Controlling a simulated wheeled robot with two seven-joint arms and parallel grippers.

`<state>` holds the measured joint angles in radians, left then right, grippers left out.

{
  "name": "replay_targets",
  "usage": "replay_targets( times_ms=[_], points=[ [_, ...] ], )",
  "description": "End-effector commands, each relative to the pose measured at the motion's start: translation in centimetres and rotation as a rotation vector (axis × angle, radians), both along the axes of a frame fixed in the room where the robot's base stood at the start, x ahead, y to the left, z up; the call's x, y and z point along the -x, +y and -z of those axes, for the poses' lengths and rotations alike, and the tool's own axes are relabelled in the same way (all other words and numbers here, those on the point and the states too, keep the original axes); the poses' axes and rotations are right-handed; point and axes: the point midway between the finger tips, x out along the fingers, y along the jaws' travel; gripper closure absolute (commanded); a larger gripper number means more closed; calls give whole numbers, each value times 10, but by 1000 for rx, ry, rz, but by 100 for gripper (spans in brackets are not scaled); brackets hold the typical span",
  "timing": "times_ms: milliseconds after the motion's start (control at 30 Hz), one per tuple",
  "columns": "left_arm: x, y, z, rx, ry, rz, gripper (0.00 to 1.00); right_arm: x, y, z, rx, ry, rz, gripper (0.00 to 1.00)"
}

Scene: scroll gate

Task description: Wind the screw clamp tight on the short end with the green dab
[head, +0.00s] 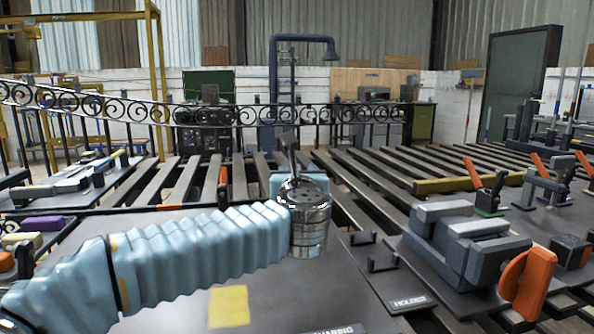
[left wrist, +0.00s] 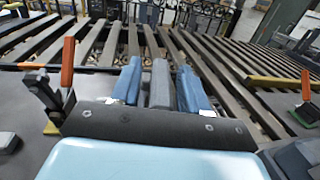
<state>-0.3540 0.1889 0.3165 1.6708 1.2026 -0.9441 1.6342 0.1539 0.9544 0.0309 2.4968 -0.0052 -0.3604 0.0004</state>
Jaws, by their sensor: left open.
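My left gripper (left wrist: 160,72) shows in the left wrist view with its two blue fingers apart. A grey bar shows between them; I cannot tell whether it touches them. In the head view the gripper (head: 289,152) is mostly behind my metal wrist, over the slatted bench. A clamp with an orange lever and a green patch at its base (head: 486,192) stands at the right, well apart from the gripper; it also shows at the right of the left wrist view (left wrist: 305,100). I cannot make out a screw clamp or a short end for certain. My right gripper is not in view.
A grey vise with an orange handle (head: 470,246) stands at front right, beside an empty black holder (head: 398,290). Another orange-levered clamp (left wrist: 60,88) stands left in the wrist view. A black scroll rail (head: 140,110) crosses behind the slats. A yellow square (head: 229,306) marks the front plate.

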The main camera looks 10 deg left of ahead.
Motion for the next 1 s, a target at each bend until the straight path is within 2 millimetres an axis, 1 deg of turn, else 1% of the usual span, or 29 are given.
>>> replay_targets(
  times_ms=[233,500,533,767,1000],
  points=[
    [-1,0,0,0,0,0,55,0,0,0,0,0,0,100],
    [-1,0,0,0,0,0,97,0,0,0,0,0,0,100],
    [-1,0,0,0,0,0,100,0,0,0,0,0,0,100],
    [-1,1,1,0,1,11,100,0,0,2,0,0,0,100],
    [-1,1,3,1,1,98,100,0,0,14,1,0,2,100]
  ],
)
